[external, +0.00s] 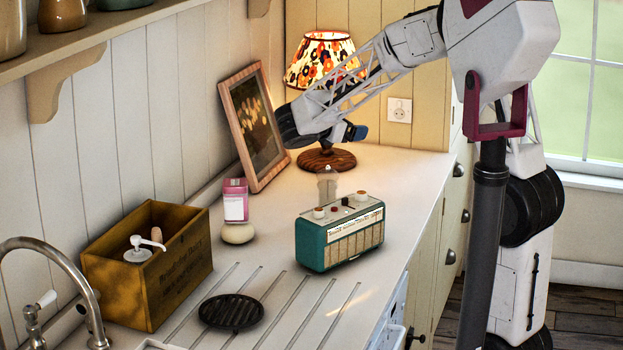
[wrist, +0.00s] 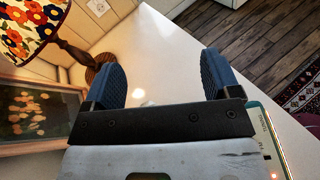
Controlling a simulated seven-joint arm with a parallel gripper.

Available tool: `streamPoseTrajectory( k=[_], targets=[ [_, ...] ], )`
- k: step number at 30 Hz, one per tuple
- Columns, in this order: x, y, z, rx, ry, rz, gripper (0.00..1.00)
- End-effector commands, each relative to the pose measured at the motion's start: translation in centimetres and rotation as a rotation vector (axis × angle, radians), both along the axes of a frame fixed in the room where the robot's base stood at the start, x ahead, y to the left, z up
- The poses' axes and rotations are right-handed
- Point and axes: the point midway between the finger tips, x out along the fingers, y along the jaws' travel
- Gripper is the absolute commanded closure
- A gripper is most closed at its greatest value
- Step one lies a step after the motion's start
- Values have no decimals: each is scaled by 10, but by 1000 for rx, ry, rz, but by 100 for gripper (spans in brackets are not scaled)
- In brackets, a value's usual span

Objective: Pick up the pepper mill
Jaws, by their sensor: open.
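A pale, partly clear upright object with a small knob on top, apparently the pepper mill (external: 327,184), stands on the counter behind the teal radio (external: 340,236), which hides its lower part. My gripper (external: 354,132) is above and behind it in the external view, in front of the lamp base. In the wrist view the two blue fingers of my gripper (wrist: 161,78) are wide apart with nothing held. A small bright patch shows between them on the white counter; I cannot tell whether it is the mill.
A floral lamp (external: 325,160) and a leaning picture frame (external: 250,130) stand at the back. A pink-and-white box (external: 235,203), a wooden crate (external: 150,285) and a black trivet (external: 231,312) are to the left. The counter's right edge drops to the floor.

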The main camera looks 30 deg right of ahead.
Motion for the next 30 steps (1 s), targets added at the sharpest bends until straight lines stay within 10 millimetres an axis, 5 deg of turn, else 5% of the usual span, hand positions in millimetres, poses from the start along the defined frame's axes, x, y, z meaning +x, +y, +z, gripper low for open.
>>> streamPoseTrajectory(
  k=[6, 15, 30],
  targets=[
    [41, 26, -9, -144, 65, 85, 18],
    [77, 53, -18, -280, 117, 160, 18],
    [77, 52, -138, -279, 121, 158, 18]
  ],
)
